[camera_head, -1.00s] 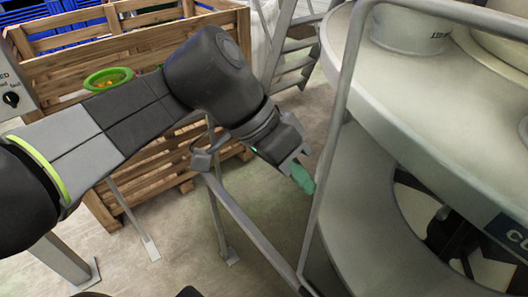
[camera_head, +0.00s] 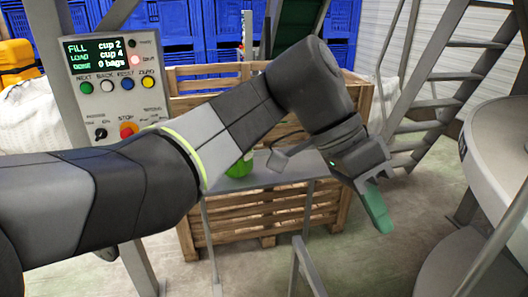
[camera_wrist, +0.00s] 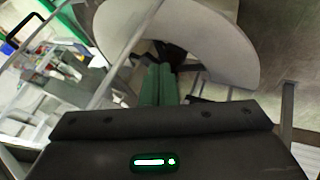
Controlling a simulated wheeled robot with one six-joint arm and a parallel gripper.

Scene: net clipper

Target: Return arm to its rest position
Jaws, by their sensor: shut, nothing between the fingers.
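My gripper (camera_head: 378,208) hangs at the end of my arm in the middle right of the head view, its green fingers pointing down. The fingers are together and hold nothing. They also show in the wrist view (camera_wrist: 158,84), side by side. My arm reaches from the left edge across the picture, bent at the elbow joint. The gripper is to the right of the wooden crate's front and left of the round grey machine.
A control panel (camera_head: 112,88) with a lit screen and coloured buttons stands at left. Behind are a wooden crate (camera_head: 255,222), blue crates (camera_head: 180,40) and metal stairs (camera_head: 440,103). A green bowl (camera_head: 240,168) is partly hidden behind my arm. The round machine (camera_head: 500,140) is at right.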

